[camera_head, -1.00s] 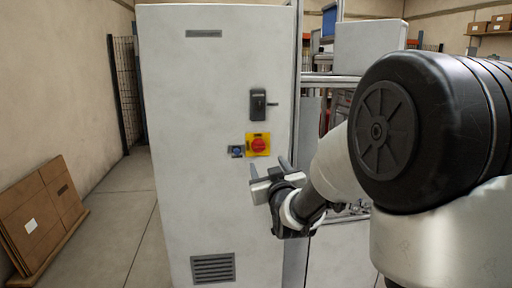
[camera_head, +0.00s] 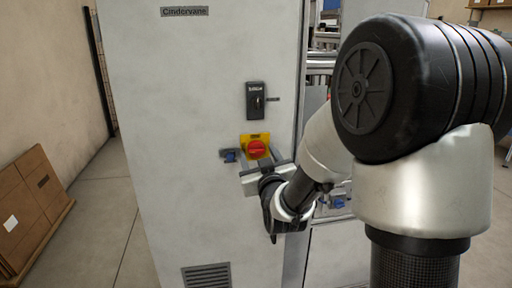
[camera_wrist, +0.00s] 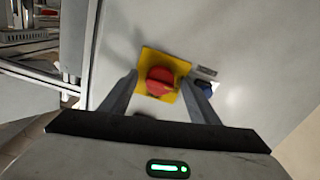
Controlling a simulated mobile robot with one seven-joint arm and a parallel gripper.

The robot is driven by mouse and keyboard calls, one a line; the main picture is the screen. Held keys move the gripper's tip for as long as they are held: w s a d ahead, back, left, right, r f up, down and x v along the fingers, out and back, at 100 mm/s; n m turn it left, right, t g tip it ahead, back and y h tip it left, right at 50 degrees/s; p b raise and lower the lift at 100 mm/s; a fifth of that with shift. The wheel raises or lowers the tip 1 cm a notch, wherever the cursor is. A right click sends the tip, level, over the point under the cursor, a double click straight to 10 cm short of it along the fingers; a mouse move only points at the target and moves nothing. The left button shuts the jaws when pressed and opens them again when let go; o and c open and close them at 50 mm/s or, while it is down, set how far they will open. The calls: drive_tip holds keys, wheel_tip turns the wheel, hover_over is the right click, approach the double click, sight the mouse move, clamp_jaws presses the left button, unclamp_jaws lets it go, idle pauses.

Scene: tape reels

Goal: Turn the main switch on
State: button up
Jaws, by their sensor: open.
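A red rotary switch knob (camera_head: 257,149) sits on a yellow square plate (camera_head: 254,137) on the front of the light grey cabinet. In the wrist view the red knob (camera_wrist: 160,81) on its yellow plate (camera_wrist: 152,56) lies between the two fingers, a little beyond their tips. My gripper (camera_head: 260,160) is just in front of and below the knob; it also shows in the wrist view (camera_wrist: 166,82). It is open with nothing between the fingers that I can see gripped. Whether a finger touches the plate, I cannot tell.
The cabinet door (camera_head: 180,120) carries a black handle lock (camera_head: 256,100) above the switch and a small blue switch (camera_head: 230,156) left of it, close to my gripper. A vent (camera_head: 207,276) is lower down. Cardboard (camera_head: 35,205) leans at the left wall.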

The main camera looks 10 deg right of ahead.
drive_tip(key=shift+w, duration=0.15)
drive_tip(key=c, duration=1)
drive_tip(key=shift+c, duration=0.2)
